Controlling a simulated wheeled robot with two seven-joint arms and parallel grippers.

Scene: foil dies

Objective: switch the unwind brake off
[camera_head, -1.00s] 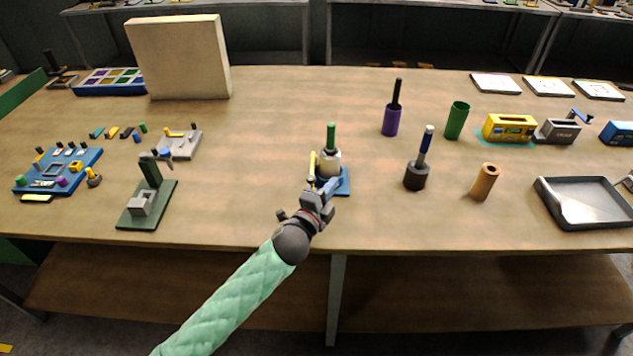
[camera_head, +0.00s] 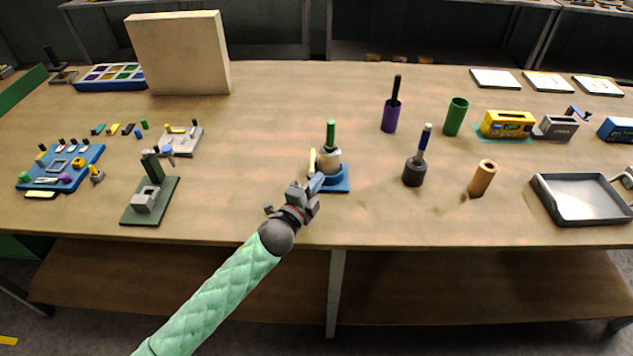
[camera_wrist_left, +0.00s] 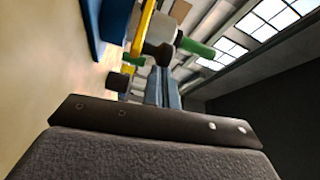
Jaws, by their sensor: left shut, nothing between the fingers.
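A small unit with a blue base (camera_head: 338,186) stands at the table's front middle. It carries a pale roll (camera_head: 331,161) with a green upright handle (camera_head: 331,134) and a yellow upright lever (camera_head: 312,161) on its left side. I cannot tell for certain which part is the brake. My left gripper (camera_head: 316,184) is shut and empty, its blue-grey fingertips just in front of the unit's left side; whether they touch it is unclear. In the left wrist view the yellow lever (camera_wrist_left: 143,32), pale roll (camera_wrist_left: 157,33) and green handle (camera_wrist_left: 196,47) show beyond the shut fingers (camera_wrist_left: 164,88). My right gripper is not in view.
To the right stand a dark holder with a blue-handled tool (camera_head: 415,172), an orange tube (camera_head: 482,178) and a grey tray (camera_head: 577,217). To the left is a green press-like stand (camera_head: 150,205). The table between this stand and the blue unit is clear.

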